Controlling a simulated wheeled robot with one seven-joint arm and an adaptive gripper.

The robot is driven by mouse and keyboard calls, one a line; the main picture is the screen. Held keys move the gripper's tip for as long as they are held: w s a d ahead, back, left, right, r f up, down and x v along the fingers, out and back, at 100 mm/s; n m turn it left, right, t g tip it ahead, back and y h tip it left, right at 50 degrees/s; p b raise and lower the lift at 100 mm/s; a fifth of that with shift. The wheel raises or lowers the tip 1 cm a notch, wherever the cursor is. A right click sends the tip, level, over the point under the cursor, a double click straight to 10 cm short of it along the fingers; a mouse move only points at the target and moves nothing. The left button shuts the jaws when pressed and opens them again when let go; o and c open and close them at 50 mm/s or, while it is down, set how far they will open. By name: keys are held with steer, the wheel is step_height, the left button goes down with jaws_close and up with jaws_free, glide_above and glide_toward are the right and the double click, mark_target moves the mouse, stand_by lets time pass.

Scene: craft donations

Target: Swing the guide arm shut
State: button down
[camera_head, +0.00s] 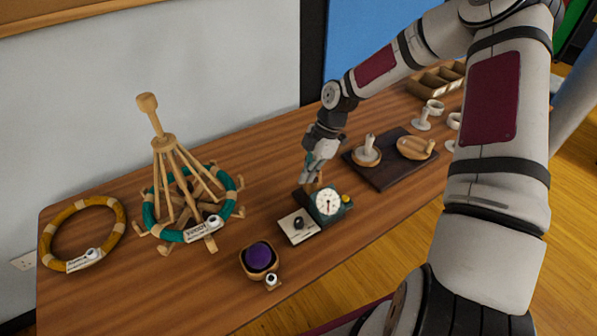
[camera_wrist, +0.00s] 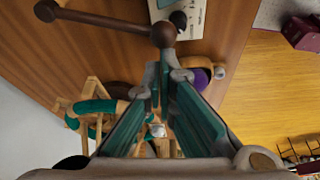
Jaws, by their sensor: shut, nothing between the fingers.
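A dark brown rod with a ball at each end, which looks like the guide arm, crosses the top left of the wrist view (camera_wrist: 105,22). Its right ball lies just beyond my gripper's fingertips (camera_wrist: 165,76); I cannot tell whether they touch. In the head view my gripper (camera_head: 311,178) points down behind a green device with a white dial (camera_head: 327,203). My gripper is shut with nothing between its teal-padded fingers. The rod is hard to make out in the head view, and its pivot is unclear.
A pale plate with a dark knob (camera_head: 298,225) adjoins the dial device. A wooden cup with a purple ball (camera_head: 261,259) stands in front. A wooden stand with a teal ring (camera_head: 148,215) and a yellow ring (camera_head: 112,240) are left. A dark tray (camera_head: 385,178) lies right.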

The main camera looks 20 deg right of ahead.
mark_target(316, 179)
steer(key=shift+s+d+n+g, duration=0.15)
steer(key=shift+d+n+g, duration=0.05)
steer(key=shift+d+n, duration=0.3)
steer(key=shift+s+d+n+g, duration=0.2)
steer(key=shift+d+n, duration=0.2)
steer(key=shift+n, duration=0.2)
steer(key=shift+s+d, duration=0.1)
steer(key=shift+d, duration=0.6)
steer(key=shift+w+a+r+b, duration=0.1)
steer(key=shift+w+a+b, duration=0.2)
steer(key=shift+w, duration=0.4)
step_height(316, 179, up, 10)
steer(key=shift+s+b, duration=0.15)
steer(key=shift+b, duration=0.3)
steer(key=shift+d, duration=0.1)
stand_by(0.4)
